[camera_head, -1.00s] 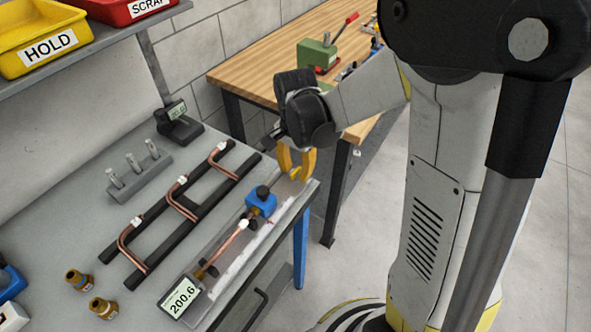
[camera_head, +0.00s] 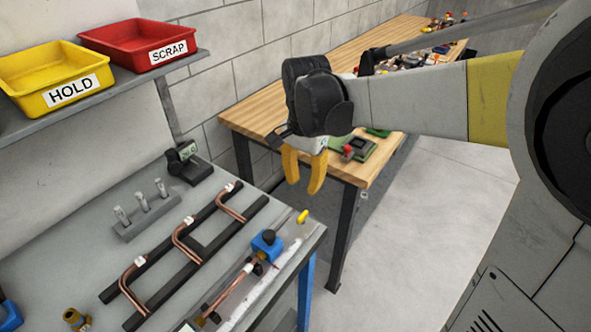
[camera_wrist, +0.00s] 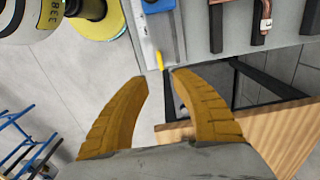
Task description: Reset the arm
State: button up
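My gripper (camera_head: 303,172) is open, with two yellow-orange fingers spread and nothing between them. In the head view it hangs in the air above the far right corner of the grey bench (camera_head: 72,220), in front of the wooden table. In the wrist view the open fingers (camera_wrist: 160,72) point toward the bench edge, where a small yellow piece (camera_wrist: 159,60) shows beyond the tips. That yellow piece also lies on the bench end in the head view (camera_head: 303,217), below my gripper and apart from it. My arm stretches in from the right.
A black rack (camera_head: 190,252) holds copper tubes. A blue clamp (camera_head: 267,244) holds another tube beside it. Yellow HOLD (camera_head: 40,82) and red SCRAP (camera_head: 140,42) bins sit on a shelf. A wooden table (camera_head: 250,114) stands behind. The floor at right is mostly clear.

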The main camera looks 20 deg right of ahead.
dwell(0.3)
jog(key=s+r+n+t, duration=0.2)
jog(key=s+n+t, duration=0.5)
jog(key=s+n, duration=0.4)
jog(key=shift+s+r, duration=0.3)
jog(key=shift+s, duration=0.5)
